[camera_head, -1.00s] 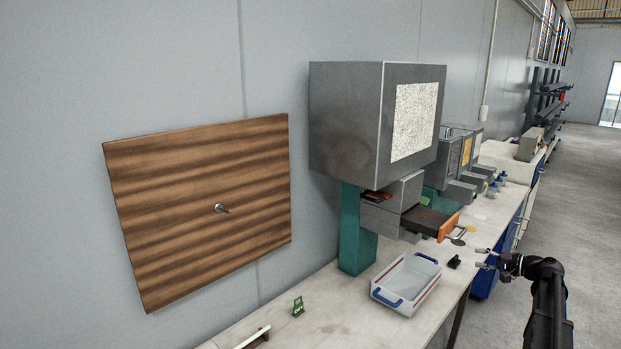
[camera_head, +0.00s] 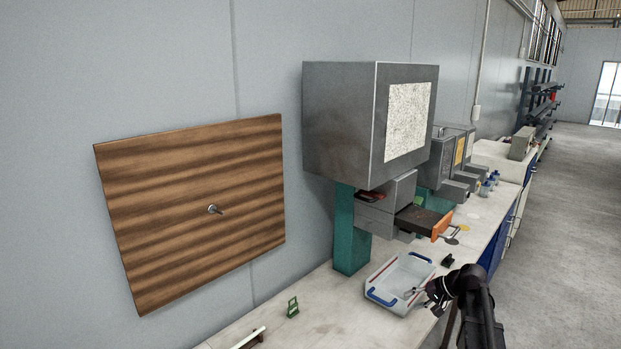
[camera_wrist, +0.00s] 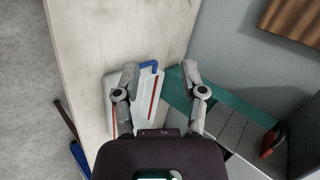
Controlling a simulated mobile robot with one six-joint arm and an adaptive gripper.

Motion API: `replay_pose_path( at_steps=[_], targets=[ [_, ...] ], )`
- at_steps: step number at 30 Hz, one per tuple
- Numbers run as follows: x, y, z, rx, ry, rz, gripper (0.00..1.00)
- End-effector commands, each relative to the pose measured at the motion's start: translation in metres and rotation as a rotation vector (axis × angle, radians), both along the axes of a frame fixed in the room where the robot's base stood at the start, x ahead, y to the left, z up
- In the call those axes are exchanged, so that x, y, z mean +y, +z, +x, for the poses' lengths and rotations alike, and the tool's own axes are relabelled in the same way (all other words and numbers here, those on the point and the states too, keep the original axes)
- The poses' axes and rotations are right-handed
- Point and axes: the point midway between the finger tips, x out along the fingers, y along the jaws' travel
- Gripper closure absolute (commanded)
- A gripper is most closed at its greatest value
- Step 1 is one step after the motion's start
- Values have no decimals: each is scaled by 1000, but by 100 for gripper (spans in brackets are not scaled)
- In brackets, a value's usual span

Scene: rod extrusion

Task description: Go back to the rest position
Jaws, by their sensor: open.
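My gripper (camera_head: 416,292) is at the right side of the white tray with blue handles (camera_head: 384,300), near the bench's front edge, in the head view. In the wrist view my gripper (camera_wrist: 157,72) has its two fingers spread wide apart, with nothing between them. The tray also shows in the wrist view (camera_wrist: 148,90), below and partly behind the left finger. My black arm reaches in from the lower right of the head view. I cannot tell the exact height of the fingers above the tray.
A grey machine (camera_head: 345,120) on a teal post stands behind the tray, with an orange-fronted drawer (camera_head: 441,226) sticking out. A small green stand (camera_head: 293,307) and a small black object (camera_head: 447,260) lie on the bench (camera_head: 335,318). Open floor (camera_head: 570,220) lies to the right.

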Motion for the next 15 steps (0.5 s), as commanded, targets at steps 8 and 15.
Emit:
replay_pose_path(
  at_steps=[8,15],
  targets=[
    [77,-34,-77,106,160,-274,46],
    [113,-52,-142,174,285,-520,46]
  ],
)
